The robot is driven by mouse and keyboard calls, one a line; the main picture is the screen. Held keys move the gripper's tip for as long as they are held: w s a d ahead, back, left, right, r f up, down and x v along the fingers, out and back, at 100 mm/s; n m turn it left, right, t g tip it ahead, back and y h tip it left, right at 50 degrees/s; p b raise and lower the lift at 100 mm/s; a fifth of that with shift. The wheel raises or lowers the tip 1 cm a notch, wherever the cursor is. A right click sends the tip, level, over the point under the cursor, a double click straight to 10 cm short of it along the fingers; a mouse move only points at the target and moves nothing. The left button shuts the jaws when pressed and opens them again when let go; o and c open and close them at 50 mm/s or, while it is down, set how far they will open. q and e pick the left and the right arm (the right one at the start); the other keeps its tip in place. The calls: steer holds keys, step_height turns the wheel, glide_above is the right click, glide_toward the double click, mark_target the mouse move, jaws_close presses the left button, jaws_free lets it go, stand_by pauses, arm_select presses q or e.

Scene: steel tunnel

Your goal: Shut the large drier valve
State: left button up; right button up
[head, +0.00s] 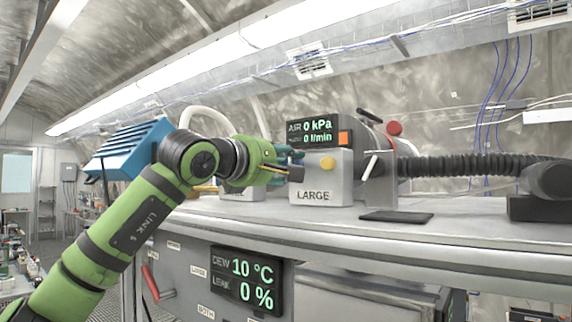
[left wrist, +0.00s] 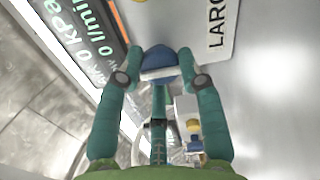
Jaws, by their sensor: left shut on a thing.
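The grey unit labelled LARGE (head: 318,190) stands on the bench, with a yellow button on its front. My left gripper (head: 289,166) is at its left side, beside the readout. In the left wrist view my left gripper (left wrist: 159,70) has its two teal fingers closed on either side of a blue knob with a pale band (left wrist: 157,57). The knob sits by the unit's grey face, close to the LARGE label (left wrist: 217,28). In the head view the fingers mostly hide the knob. My right gripper is not in view.
The display (head: 313,132) reads 0 kPa and 0 l/min. A black ribbed hose (head: 460,166) runs right from the unit. A dark flat plate (head: 396,216) lies on the bench. Below, a red lever (head: 150,284) sits by a panel display (head: 245,280) reading 10 °C, 0 %.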

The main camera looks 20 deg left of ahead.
arm_select(q)
steer(key=shift+r, duration=0.2)
steer(key=o, duration=1.1)
steer(key=shift+o, duration=0.2)
steer(key=shift+f, duration=0.15)
steer(key=v, duration=1.1)
steer(key=shift+s+a, duration=0.15)
steer(key=shift+s, duration=0.3)
